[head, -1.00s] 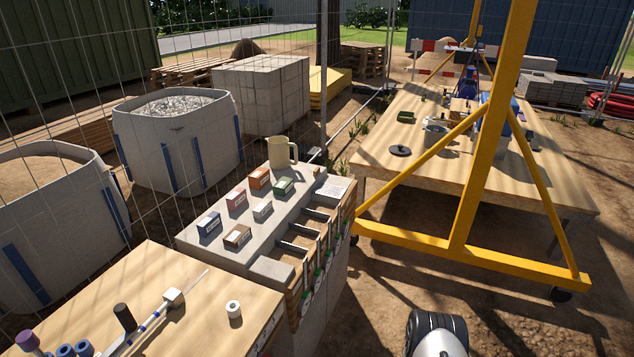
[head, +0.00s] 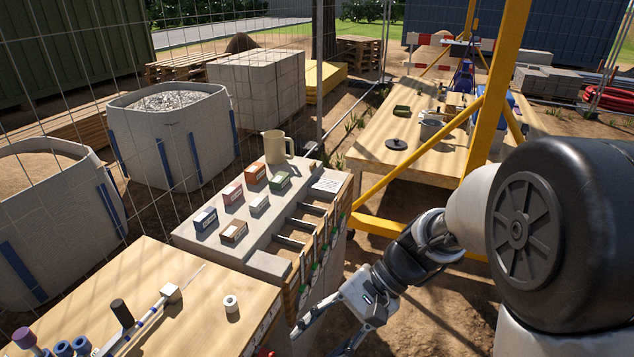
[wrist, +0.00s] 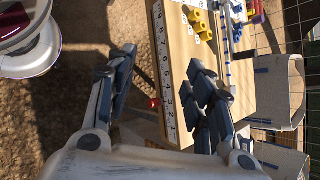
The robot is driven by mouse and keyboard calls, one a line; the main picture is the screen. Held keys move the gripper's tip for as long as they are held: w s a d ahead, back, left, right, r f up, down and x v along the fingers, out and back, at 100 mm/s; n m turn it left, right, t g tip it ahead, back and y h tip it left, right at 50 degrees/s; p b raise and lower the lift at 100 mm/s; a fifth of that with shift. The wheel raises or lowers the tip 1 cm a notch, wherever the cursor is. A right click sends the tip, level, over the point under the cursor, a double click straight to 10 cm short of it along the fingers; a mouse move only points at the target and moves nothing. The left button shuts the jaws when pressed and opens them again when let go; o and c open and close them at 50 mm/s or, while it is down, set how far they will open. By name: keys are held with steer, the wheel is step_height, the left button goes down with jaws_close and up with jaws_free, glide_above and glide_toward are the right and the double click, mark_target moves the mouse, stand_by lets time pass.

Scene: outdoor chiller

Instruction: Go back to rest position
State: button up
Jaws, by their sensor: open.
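My gripper (head: 325,330) hangs at the bottom middle of the head view, in front of the grey block with the open drawers and beside the wooden table's right edge. In the wrist view my gripper (wrist: 163,90) has its two fingers spread wide, with nothing held between them. Behind the gap show bare ground and the ruler-marked edge of the wooden table (wrist: 205,30). The right finger overlaps the table in that view; I cannot tell whether they touch.
The wooden table (head: 190,325) holds a white roll (head: 231,303) and a caliper-like tool (head: 150,315). The grey block (head: 200,238) carries small boxes and a beige mug (head: 274,147). A yellow frame (head: 490,110) stands right. Sandy ground lies between.

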steer(key=s+d+r+n+t+h, duration=0.6)
steer(key=s+d+r+t+h, duration=0.2)
steer(key=s+d, duration=0.3)
steer(key=d+r, duration=0.1)
steer(key=d, duration=0.1)
steer(key=shift+d+r+n+h, duration=0.3)
steer(key=shift+n, duration=0.1)
